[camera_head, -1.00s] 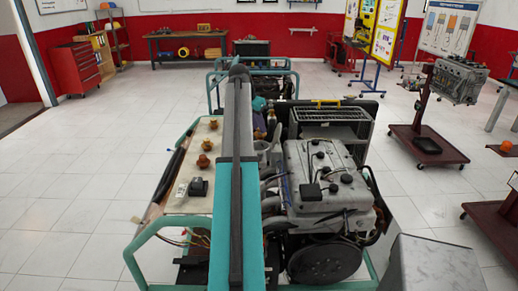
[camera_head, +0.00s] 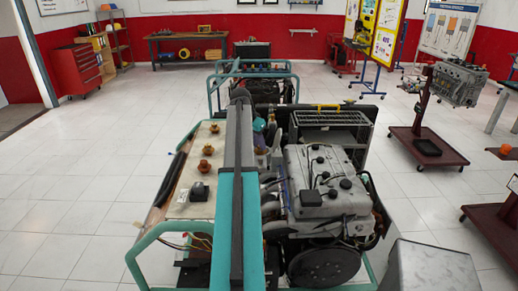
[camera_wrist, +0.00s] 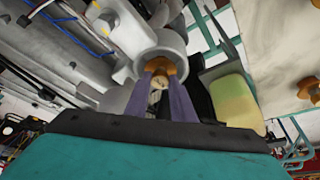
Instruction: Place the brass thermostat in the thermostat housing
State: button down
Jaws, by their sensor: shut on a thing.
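The brass thermostat (camera_wrist: 157,76) shows in the wrist view between the two purple fingers of my gripper (camera_wrist: 163,90), which are shut on it. It is at the round mouth of a grey cylindrical housing (camera_wrist: 163,44), which I take for the thermostat housing. The fingers hide part of it, and I cannot tell how far inside it is. In the head view my arm covers the middle of the engine trainer, and the housing and the held thermostat cannot be made out there.
The grey engine (camera_head: 325,185) is right of my arm. A pale yellow-green block (camera_wrist: 235,103) is close right of the fingers. Hoses and wires crowd the engine.

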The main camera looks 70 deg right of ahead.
aim_at(259, 149)
jog(key=shift+f+p, duration=0.45)
jog(key=shift+f, duration=0.95)
jog(key=shift+f, duration=0.15)
jog(key=c, duration=1.8)
grip_release()
jog(key=shift+r, duration=0.25)
jog(key=b+v, duration=0.3)
jog(key=v, duration=0.9)
jog(key=shift+b, duration=0.3)
jog(key=shift+f, duration=0.1)
